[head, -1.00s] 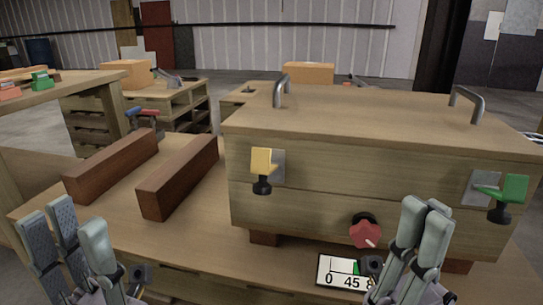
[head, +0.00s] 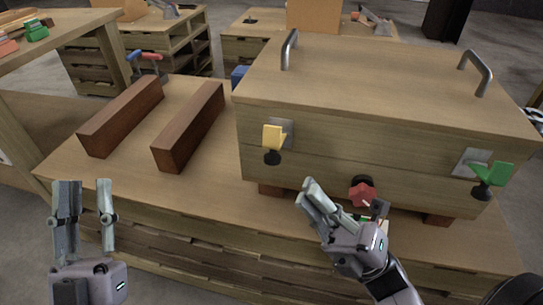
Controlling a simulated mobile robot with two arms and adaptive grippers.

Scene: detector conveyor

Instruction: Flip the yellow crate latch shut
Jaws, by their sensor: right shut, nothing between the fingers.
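The yellow latch (head: 273,138) is on the front of the wooden crate (head: 400,150), near its left end. Its yellow plate stands up over a black knob, in front of a grey metal plate. A green latch (head: 492,176) is on the right end of the same face. My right gripper (head: 309,190) is shut and empty, in front of the crate, below and right of the yellow latch, apart from it. My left gripper (head: 83,183) is open and empty, fingers up, at the lower left, clear of the crate.
A red knob (head: 361,191) is low on the crate front, close to my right gripper. Two brown wooden beams, a left one (head: 122,115) and a right one (head: 189,126), lie on the table (head: 150,195) left of the crate. The crate lid (head: 380,75) has two metal handles.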

